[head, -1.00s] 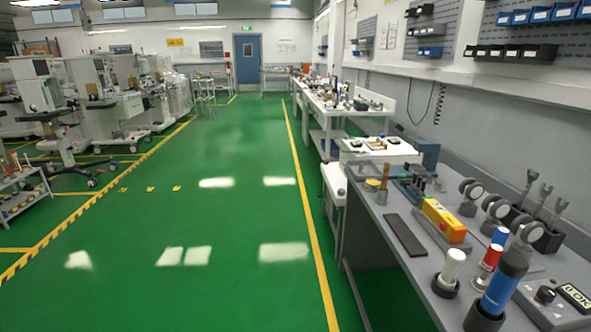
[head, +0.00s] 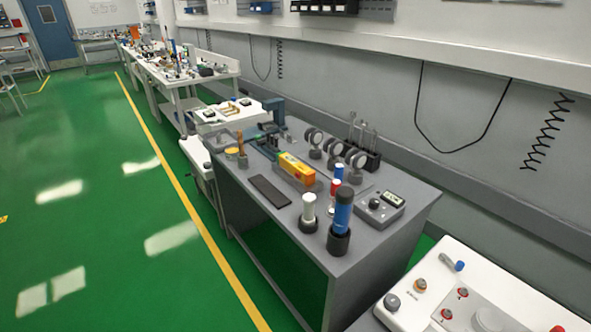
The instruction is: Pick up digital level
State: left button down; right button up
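The digital level appears to be the yellow block (head: 297,168) with a small red mark on its top. It lies on the grey workbench (head: 262,228), near the middle of the top, just behind a flat dark bar (head: 270,191). Its fine markings are too small to read. Neither of my grippers shows in the head view.
Around the yellow block stand several round dial gauges (head: 336,149), a white cylinder (head: 309,207), a blue cylinder with a dark base (head: 342,215) and a grey box with a display (head: 381,207). A white cart (head: 450,290) is at lower right. The green floor (head: 110,220) is clear at left.

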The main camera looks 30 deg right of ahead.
aim_at(290, 164)
jog(key=i+z, duration=0.45)
jog(key=i+j+z, duration=0.2)
jog(key=z, duration=0.2)
jog(key=i+j+z, duration=0.3)
jog(key=z, duration=0.15)
jog(key=i+j+z, duration=0.2)
jog(key=j+z, duration=0.25)
jog(key=l, duration=0.1)
